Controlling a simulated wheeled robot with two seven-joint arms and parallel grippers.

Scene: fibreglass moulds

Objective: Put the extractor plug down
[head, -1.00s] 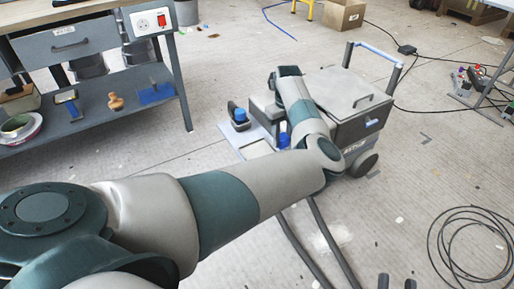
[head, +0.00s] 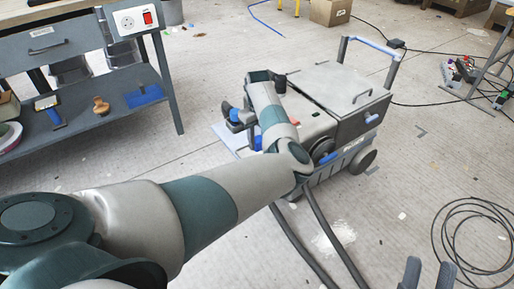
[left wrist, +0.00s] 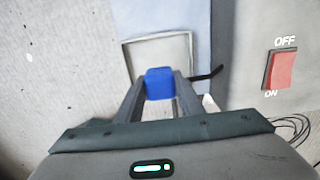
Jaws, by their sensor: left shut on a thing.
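The blue extractor plug (left wrist: 159,83) sits between the two fingers of my left gripper (left wrist: 160,92), which is shut on it. Beyond it in the left wrist view lie a pale square outline and a blue-grey surface. I cannot tell whether the plug touches that surface. In the head view my forearm hides most of this gripper; a bit of blue shows beside the forearm. The grey extractor (head: 335,90) stands on the floor behind my forearm. My right gripper (head: 428,274) shows only its dark fingertips at the bottom edge, apart and empty.
A red OFF/ON switch (left wrist: 281,70) is close on the right. A workbench (head: 90,125) is at the left. Coiled cable (head: 478,235) lies at the right; bare floor surrounds it.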

